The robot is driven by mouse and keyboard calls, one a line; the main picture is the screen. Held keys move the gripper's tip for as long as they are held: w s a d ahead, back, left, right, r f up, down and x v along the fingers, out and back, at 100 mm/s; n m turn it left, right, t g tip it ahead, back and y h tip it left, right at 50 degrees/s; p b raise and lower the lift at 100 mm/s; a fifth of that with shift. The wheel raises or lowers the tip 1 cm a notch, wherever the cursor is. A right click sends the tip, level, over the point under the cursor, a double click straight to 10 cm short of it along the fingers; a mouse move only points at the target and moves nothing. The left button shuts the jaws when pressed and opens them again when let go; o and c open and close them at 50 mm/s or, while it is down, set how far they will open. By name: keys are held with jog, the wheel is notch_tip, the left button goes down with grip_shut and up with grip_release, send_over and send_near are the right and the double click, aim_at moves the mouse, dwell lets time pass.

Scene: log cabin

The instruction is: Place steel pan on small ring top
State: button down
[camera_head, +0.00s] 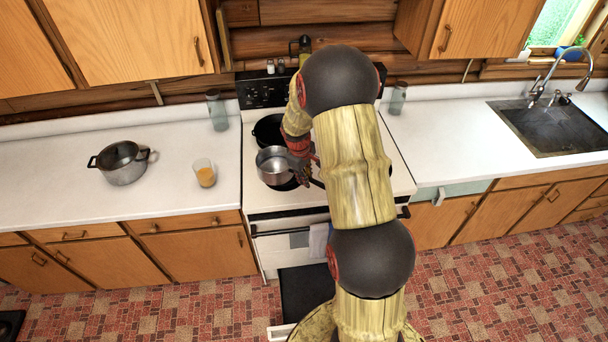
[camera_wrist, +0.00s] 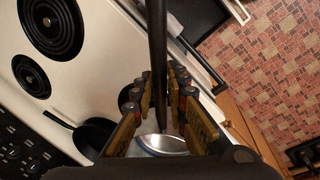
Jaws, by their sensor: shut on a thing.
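The steel pan (camera_head: 274,166) is over the front left of the stove, with part of a dark ring showing below it. I cannot tell whether it touches the ring. My gripper (camera_head: 304,172) is shut on its dark handle; in the wrist view the handle (camera_wrist: 157,60) runs between the fingers (camera_wrist: 158,105), with part of the silver pan (camera_wrist: 165,143) below. The wrist view shows two bare rings: a larger one (camera_wrist: 52,28) and a smaller one (camera_wrist: 31,76) nearer the control panel. My arm hides the stove's right side in the head view.
A black pan (camera_head: 267,128) stands behind the steel pan. A grey pot (camera_head: 121,163), a glass of orange drink (camera_head: 205,176) and a clear jar (camera_head: 217,110) stand on the left counter. Another jar (camera_head: 398,98) is right of the stove. A dark open compartment (camera_head: 304,290) sticks out low in front.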

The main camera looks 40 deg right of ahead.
jog(key=shift+w+d+f+p, duration=0.45)
jog(key=shift+w+d+f, duration=0.8)
jog(key=shift+f, duration=0.65)
jog(key=shift+w+d+f+p, duration=0.45)
jog(key=shift+w+d+f, duration=0.45)
jog(key=shift+d+f, duration=0.75)
jog(key=shift+w+d+f+p, duration=0.45)
jog(key=shift+w+d+f, duration=0.65)
jog(key=shift+f, duration=1)
jog(key=c, duration=1.8)
grip_release()
jog(key=shift+s, duration=0.1)
jog(key=shift+o, duration=0.2)
